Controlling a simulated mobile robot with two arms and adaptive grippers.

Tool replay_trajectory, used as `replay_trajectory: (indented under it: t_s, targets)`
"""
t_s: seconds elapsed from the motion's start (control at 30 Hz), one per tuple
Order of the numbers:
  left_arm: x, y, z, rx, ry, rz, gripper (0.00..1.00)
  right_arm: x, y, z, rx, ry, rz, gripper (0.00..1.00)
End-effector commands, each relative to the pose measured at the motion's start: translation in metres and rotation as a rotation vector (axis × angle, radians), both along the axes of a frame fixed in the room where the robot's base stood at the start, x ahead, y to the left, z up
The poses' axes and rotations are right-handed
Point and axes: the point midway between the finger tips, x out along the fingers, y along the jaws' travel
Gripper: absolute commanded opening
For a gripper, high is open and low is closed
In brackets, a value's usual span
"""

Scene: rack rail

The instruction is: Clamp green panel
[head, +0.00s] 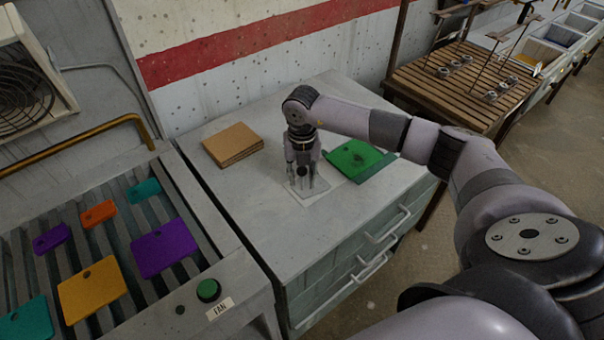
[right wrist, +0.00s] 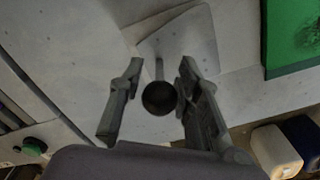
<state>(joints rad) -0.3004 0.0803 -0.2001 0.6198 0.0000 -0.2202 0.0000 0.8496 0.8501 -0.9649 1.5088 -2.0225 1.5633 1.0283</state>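The green panel (head: 352,159) lies on the grey cabinet top, right of my right gripper, with a darker mark on it. A teal edge shows beside it. In the right wrist view the green panel (right wrist: 291,38) is at the upper right, outside the fingers. My right gripper (head: 308,188) points down over a pale plate (head: 318,190). Its fingers (right wrist: 158,105) are open, on either side of a dark round knob (right wrist: 159,98) with a thin rod. I cannot tell whether either finger touches the knob. My left gripper is not in view.
A stack of brown boards (head: 233,145) lies left of my gripper on the cabinet (head: 250,195). Drawer handles stick out at its front. A slatted rack (head: 200,235) with coloured tags and a green FAN button (head: 208,290) is at left. A wooden slatted table (head: 440,85) stands behind right.

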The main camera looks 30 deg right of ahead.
Motion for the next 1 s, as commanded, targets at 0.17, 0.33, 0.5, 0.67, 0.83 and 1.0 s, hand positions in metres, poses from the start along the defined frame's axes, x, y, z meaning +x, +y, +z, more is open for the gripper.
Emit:
replay_trajectory:
  t_s: [0.17,0.33,0.5,0.67,0.83,1.0]
  targets:
    - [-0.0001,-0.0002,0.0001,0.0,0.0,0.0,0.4,-0.0001,0.0002,-0.0017,0.0,0.0,0.0,0.31]
    - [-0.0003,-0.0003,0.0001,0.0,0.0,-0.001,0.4,-0.0001,0.0003,-0.0014,0.0,0.0,0.0,0.26]
    - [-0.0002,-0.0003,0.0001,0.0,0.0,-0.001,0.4,-0.0001,0.0003,-0.0012,0.0,0.0,0.0,0.14]
    - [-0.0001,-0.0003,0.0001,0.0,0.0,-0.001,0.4,0.0,0.0001,-0.001,0.0,0.0,0.0,0.04]
    - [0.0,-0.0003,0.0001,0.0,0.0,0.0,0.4,0.0002,0.0001,-0.0006,0.001,0.0,0.0,0.0]
    - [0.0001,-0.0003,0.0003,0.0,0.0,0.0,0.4,0.0006,0.0001,0.0002,0.001,-0.002,-0.001,0.0]
